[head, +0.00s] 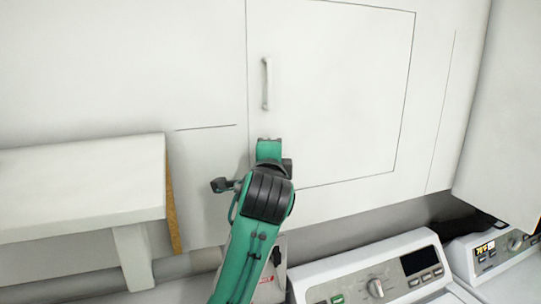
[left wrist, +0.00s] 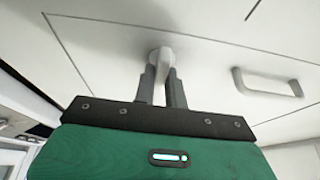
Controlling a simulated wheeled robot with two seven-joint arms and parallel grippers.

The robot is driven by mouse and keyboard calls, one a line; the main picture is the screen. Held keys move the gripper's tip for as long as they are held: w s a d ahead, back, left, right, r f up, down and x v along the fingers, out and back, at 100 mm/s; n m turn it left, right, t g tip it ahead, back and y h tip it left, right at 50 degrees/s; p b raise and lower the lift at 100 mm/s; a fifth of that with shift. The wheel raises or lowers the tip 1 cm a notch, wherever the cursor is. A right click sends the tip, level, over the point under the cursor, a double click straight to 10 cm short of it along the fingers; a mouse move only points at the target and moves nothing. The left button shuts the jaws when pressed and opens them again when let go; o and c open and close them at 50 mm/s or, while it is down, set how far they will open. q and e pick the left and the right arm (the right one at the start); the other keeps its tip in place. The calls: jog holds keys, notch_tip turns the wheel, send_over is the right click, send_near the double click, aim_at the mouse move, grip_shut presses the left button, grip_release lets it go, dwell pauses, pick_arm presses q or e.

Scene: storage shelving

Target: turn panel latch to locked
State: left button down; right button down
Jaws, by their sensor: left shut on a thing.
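The white cabinet panel (head: 345,95) is closed, with thin seams around it and a white bar handle (head: 267,84) near its left edge. My left gripper (head: 269,140) is at the panel's lower left, below the handle. The left wrist view shows its two grey fingers (left wrist: 161,76) shut on a small white rounded latch (left wrist: 161,54) on the panel face. The bar handle also shows there, to the right (left wrist: 267,82). In the head view the latch is mostly hidden by my arm, and its exact angle cannot be told. My right gripper is not in view.
A white shelf (head: 80,190) with a bracket juts out at the left. A white appliance (head: 375,268) with a knob and buttons stands below, with another (head: 497,252) at the right. A white cabinet side (head: 505,115) closes the right. The wall area around the handle is clear.

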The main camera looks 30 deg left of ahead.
pick_arm(q)
jog(key=c, duration=1.5)
grip_release()
jog(key=shift+o, duration=0.2)
jog(key=b+v, duration=0.5)
jog(key=v, duration=0.8)
jog(key=shift+s, duration=0.3)
jog(key=shift+d, duration=0.15)
